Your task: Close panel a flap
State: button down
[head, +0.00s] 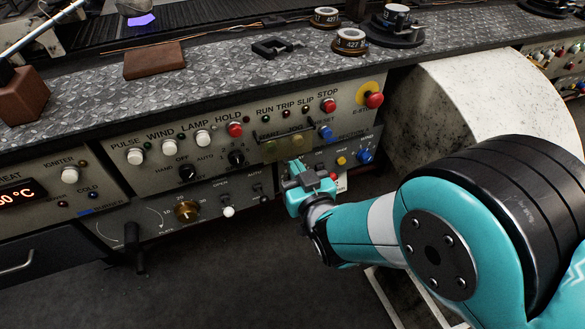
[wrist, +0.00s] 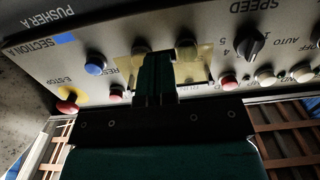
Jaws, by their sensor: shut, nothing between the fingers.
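The panel a flap is a see-through yellowish cover (head: 284,146) at the START and JOG labels on the console front, below the RUN, TRIP and SLIP lamps. It also shows in the wrist view (wrist: 194,68), on both sides of my fingers, which hide its middle. I cannot tell its exact angle. My gripper (head: 297,168) is shut and empty, just below and in front of the flap in the head view. In the wrist view my gripper (wrist: 156,62) overlaps the flap; I cannot tell whether it touches.
A red E-stop (head: 374,99) on a yellow disc and a blue knob (head: 365,156) stick out right of the flap. A black speed knob (head: 236,158) is to its left. The patterned ledge (head: 215,75) above holds ring-shaped parts. Open floor lies below.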

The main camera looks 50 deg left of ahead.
jog(key=b, duration=0.1)
jog(key=a+b, duration=0.1)
jog(key=b, duration=0.1)
jog(key=shift+w+y, duration=0.25)
jog(key=shift+y, duration=0.05)
dwell(0.3)
jog(key=shift+s, duration=0.1)
